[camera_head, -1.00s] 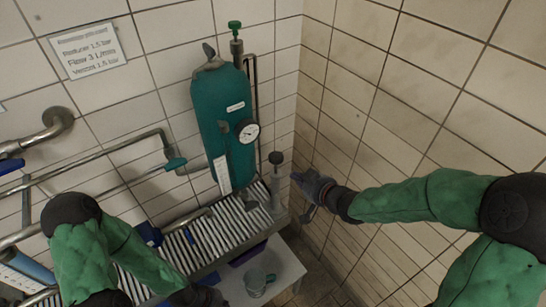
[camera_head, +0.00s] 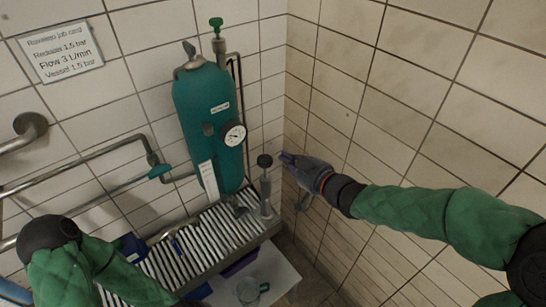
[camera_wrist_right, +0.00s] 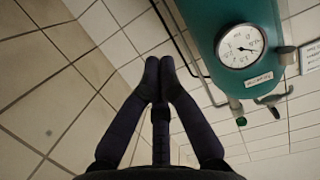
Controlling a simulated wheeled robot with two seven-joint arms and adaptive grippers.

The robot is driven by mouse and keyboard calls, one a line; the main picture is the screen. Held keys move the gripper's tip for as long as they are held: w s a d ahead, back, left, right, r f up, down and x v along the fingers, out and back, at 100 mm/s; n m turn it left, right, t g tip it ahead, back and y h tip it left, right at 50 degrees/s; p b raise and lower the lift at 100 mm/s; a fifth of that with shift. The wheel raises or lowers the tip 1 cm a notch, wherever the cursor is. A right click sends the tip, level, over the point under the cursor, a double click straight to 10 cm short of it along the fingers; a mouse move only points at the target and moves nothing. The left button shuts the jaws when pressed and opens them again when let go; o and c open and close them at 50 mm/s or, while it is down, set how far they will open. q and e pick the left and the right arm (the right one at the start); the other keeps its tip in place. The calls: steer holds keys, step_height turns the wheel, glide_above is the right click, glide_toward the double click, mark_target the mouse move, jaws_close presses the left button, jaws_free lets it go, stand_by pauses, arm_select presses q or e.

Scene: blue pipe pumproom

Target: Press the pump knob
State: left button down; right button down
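The pump knob (camera_head: 265,161) is a dark round cap on top of a slim grey pump cylinder (camera_head: 266,192), right of the green vessel in the head view. The knob stands up clear of the cylinder on its rod. My right gripper (camera_head: 286,158) is just right of the knob, at about its height in the picture, pointing left. A small gap shows between them. In the right wrist view my right gripper's fingertips (camera_wrist_right: 160,68) meet with nothing between them; the knob is not visible there. My left arm enters at lower left, its gripper out of frame.
The green vessel (camera_head: 206,125) with a round gauge (camera_head: 233,133) stands behind a slatted grate (camera_head: 190,245). The tiled wall (camera_head: 400,110) is close behind my right arm. A clear cup (camera_head: 248,291) stands on a white surface below. Grey pipes (camera_head: 90,160) run left.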

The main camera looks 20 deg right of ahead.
steer(key=b, duration=0.2)
glide_above(267, 162)
step_height(267, 162, down, 3)
steer(key=shift+s+r, duration=0.1)
steer(key=shift+r, duration=0.1)
step_height(267, 162, down, 2)
steer(key=shift+f+b, duration=0.25)
steer(key=shift+b, duration=0.3)
steer(key=shift+f, duration=0.7)
